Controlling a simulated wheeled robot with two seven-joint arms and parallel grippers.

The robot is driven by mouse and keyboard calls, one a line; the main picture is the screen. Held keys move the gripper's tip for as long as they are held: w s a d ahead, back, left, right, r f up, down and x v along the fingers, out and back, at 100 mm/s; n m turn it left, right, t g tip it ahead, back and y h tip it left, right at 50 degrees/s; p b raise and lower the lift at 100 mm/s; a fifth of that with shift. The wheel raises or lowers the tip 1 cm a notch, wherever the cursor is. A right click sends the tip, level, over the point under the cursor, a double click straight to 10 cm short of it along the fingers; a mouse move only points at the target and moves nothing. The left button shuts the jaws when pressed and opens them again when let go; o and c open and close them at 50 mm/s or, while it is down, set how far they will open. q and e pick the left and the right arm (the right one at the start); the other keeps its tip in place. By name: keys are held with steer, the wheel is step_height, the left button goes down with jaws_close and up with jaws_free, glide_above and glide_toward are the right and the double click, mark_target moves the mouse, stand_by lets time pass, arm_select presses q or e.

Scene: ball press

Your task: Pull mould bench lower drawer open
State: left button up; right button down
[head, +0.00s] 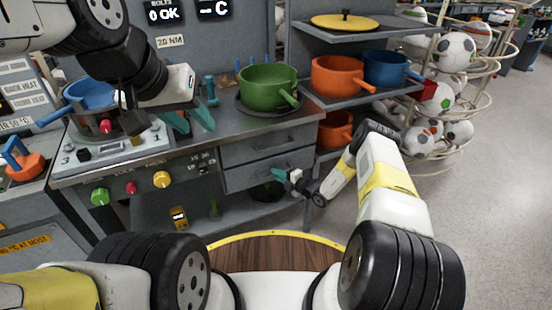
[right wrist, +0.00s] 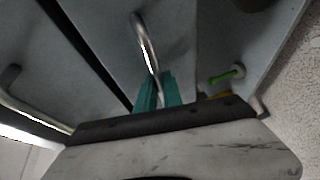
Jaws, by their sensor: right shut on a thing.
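The mould bench (head: 190,148) has two grey drawer fronts on its right side, one above the other. The lower drawer (head: 238,175) looks shut or nearly so in the head view. My right gripper (head: 279,173) is at the right part of its front. In the right wrist view its teal fingers (right wrist: 158,92) are closed on the curved metal handle (right wrist: 146,42), whose far end stays visible. My left gripper (head: 189,119) hangs over the bench top with its teal fingers apart and empty.
The upper drawer (head: 258,145) has its own bar handle. A green pot (head: 266,85) stands on the bench top above. A shelf with orange pots (head: 338,76) and a blue pot (head: 386,68) is to the right. The floor further right is clear.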

stand_by(0.6)
steer(key=s+d, duration=0.5)
steer(key=s, duration=0.6)
steer(key=s+d, duration=0.5)
steer(key=s, duration=0.7)
steer(key=s+d, duration=0.5)
steer(key=s, duration=0.7)
steer(key=shift+d, duration=0.2)
steer(key=shift+s, duration=0.1)
steer(key=c, duration=1.5)
jaws_free()
steer(key=v, duration=0.7)
steer(key=shift+s+d, duration=0.3)
steer(key=shift+r, duration=0.1)
